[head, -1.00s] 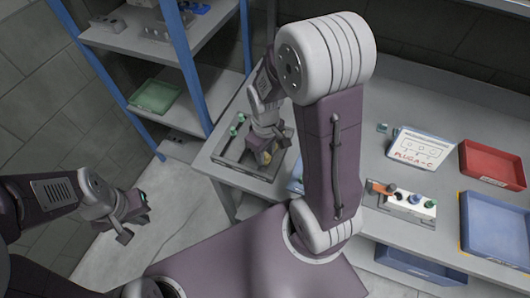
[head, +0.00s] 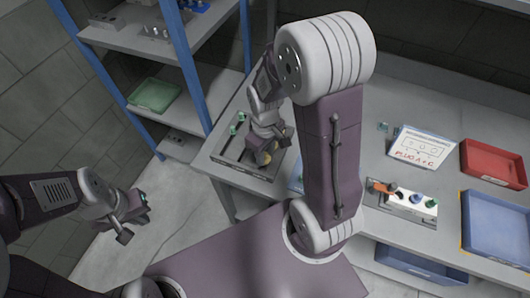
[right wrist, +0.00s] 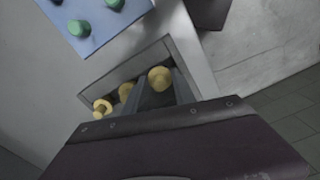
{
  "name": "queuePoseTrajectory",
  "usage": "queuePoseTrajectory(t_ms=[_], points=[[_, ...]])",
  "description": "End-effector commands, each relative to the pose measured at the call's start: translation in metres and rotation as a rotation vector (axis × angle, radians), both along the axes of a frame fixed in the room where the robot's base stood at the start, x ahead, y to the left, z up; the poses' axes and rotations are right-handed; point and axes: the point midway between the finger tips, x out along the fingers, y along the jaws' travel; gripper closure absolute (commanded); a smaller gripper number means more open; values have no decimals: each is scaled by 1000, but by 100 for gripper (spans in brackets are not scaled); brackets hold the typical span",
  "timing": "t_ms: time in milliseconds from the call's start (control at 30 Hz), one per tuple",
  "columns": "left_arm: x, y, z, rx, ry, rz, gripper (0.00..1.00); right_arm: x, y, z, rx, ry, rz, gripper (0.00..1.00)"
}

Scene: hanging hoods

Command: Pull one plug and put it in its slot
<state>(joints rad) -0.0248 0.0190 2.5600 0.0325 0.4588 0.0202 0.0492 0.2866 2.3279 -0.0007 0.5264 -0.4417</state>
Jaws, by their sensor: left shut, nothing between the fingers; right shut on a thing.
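My right gripper (head: 262,152) reaches down over a dark tray (head: 225,153) on the left part of the bench. In the right wrist view its fingers (right wrist: 165,95) are shut on a yellow plug (right wrist: 160,78). Two more yellow plugs (right wrist: 102,108) (right wrist: 127,92) sit beside it to the left. My left gripper (head: 130,215) is shut and empty, away from the bench.
A sign (head: 420,150) reading "PLUG A + C" stands behind the socket block. A red bin (head: 494,165) and a blue bin (head: 493,228) are at the right. A shelf with blue posts (head: 184,60) stands left of the bench. My right arm hides the bench's middle.

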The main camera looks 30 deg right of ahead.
Motion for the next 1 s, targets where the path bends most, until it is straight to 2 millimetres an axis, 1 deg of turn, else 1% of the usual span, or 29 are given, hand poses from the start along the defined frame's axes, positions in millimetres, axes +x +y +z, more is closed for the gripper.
queuePoseTrajectory(t_ms=[1000], points=[[0,0,-11,0,0,0,100,0,0,-15,0,0,0,100]])
